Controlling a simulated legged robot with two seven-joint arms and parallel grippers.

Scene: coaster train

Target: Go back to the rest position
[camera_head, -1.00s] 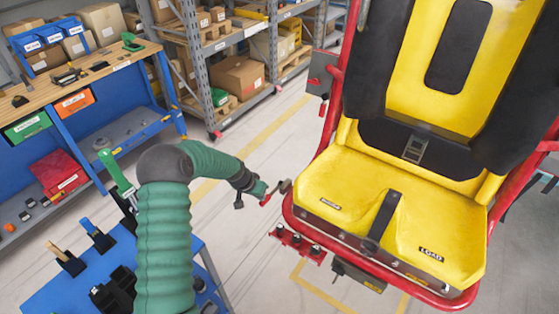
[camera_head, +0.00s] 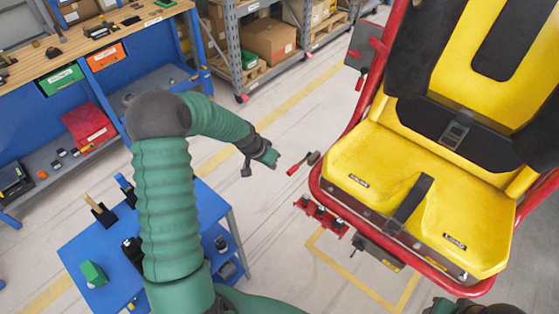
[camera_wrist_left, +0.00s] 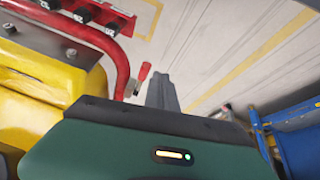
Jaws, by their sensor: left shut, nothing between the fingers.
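My left arm comes in from the left in the head view, bent at a dark elbow joint. Its gripper (camera_head: 270,158) is shut and empty, in the air left of the yellow seat (camera_head: 400,180). A small gap separates it from a red-handled lever (camera_head: 303,163) at the red frame's edge. In the left wrist view the grey shut fingers (camera_wrist_left: 163,93) point over the floor, and the lever's red handle (camera_wrist_left: 143,73) shows just left of them. Only a green and black bit of what may be my right arm shows at the bottom right; its gripper is hidden.
The red tube frame (camera_head: 318,190) and a red switch block (camera_head: 322,214) lie close to my left gripper. A blue cart (camera_head: 85,245) stands beneath my left arm. A workbench (camera_head: 110,40) and shelving stand behind. Floor between bench and seat is clear.

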